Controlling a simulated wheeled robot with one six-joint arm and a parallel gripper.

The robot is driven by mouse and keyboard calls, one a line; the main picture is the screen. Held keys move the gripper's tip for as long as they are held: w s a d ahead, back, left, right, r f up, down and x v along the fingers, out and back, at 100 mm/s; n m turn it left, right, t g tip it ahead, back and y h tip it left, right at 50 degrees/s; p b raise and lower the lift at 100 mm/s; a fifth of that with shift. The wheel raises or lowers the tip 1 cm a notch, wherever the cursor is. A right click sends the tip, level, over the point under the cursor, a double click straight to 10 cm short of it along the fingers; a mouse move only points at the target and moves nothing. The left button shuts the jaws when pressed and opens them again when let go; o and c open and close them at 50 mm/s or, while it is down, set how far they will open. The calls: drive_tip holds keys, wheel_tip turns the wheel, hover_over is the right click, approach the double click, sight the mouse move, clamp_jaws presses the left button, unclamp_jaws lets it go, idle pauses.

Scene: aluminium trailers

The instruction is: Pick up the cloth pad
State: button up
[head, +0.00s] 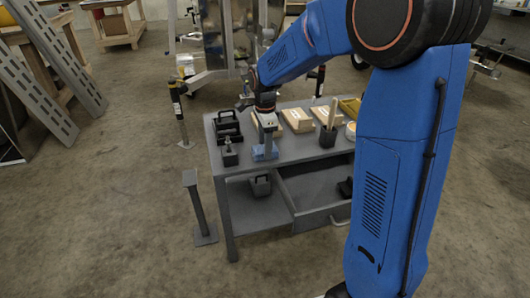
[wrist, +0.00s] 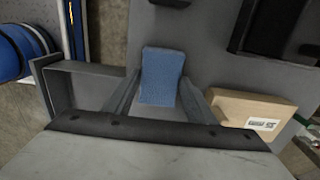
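The blue cloth pad (head: 264,153) is at the front edge of the grey workbench top, left of its middle. In the wrist view the pad (wrist: 160,76) lies between the two fingers of my gripper (wrist: 160,92). The fingers reach along both sides of it, with little or no gap at the tips. My gripper (head: 267,141) points down onto the pad in the head view. I cannot tell whether the fingers press on the pad or stand just clear of it.
The workbench (head: 302,150) carries black trays (head: 228,125) at left, wooden blocks (head: 297,120), and a dark cup with sticks (head: 328,130) at right. An open drawer (head: 315,190) is below. A grey post (head: 198,205) stands on the floor at left.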

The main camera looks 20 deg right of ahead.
drive_tip(key=shift+c, duration=1.4)
